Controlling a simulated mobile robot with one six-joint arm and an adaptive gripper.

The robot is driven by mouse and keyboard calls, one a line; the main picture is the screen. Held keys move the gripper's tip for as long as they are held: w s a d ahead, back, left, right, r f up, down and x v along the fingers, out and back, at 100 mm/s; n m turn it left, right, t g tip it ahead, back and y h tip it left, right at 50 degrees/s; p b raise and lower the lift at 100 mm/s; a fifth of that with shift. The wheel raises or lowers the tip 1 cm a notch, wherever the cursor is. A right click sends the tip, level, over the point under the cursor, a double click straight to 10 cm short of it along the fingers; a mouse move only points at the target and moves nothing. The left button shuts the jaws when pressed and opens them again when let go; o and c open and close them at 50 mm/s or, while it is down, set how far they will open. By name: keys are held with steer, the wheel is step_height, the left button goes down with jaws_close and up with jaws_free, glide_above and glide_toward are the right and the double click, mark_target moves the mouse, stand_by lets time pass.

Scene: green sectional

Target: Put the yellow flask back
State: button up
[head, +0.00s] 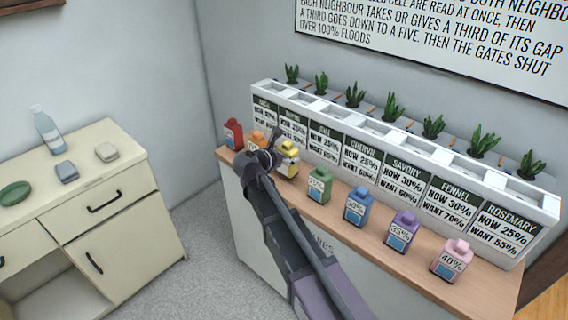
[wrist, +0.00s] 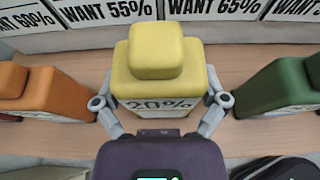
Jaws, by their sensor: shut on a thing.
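The yellow flask (head: 288,158), labelled 20%, stands upright at the front of the wooden counter between the orange flask (head: 257,141) and the green flask (head: 319,184). My gripper (head: 272,159) is shut on it from the front. In the wrist view the yellow flask (wrist: 158,75) sits between the two grey fingers of my gripper (wrist: 160,102), one on each side. It appears to be at counter level; whether its base touches the wood is hidden. Its lower front is hidden by my gripper.
A red flask (head: 233,134), blue flask (head: 359,206), purple flask (head: 401,231) and pink flask (head: 452,260) share the row. Behind stands a white planter (head: 400,148) with labelled cells. A cream cabinet (head: 120,210) is at left.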

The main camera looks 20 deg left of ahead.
steer(key=shift+f+b, duration=0.7)
steer(key=shift+f, duration=0.35)
steer(key=shift+f, duration=0.15)
steer(key=o, duration=0.9)
steer(key=shift+r, duration=0.25)
steer(key=shift+p+v, duration=2.35)
steer(key=shift+v, duration=3.65)
